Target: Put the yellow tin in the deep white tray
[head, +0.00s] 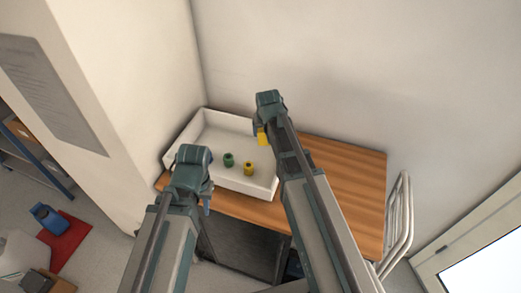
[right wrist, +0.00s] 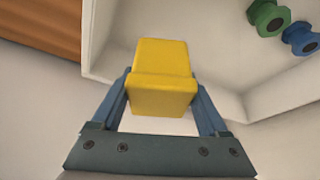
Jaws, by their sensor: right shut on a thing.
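The yellow tin (head: 262,138) is between the blue fingers of my right gripper (right wrist: 163,105). The tin also shows large in the right wrist view (right wrist: 160,75). My right gripper is shut on it near the back right side of the deep white tray (head: 187,138). In the right wrist view the tin overlaps the tray's end wall, and I cannot tell its height above the tray. My left gripper (head: 207,203) is by the tray's front left side, with its fingers mostly hidden by the arm.
A green spool-like piece (head: 229,159) and a yellow one (head: 249,168) stand in the tray. The wooden table (head: 345,175) is bare right of the tray. Walls stand close behind and left.

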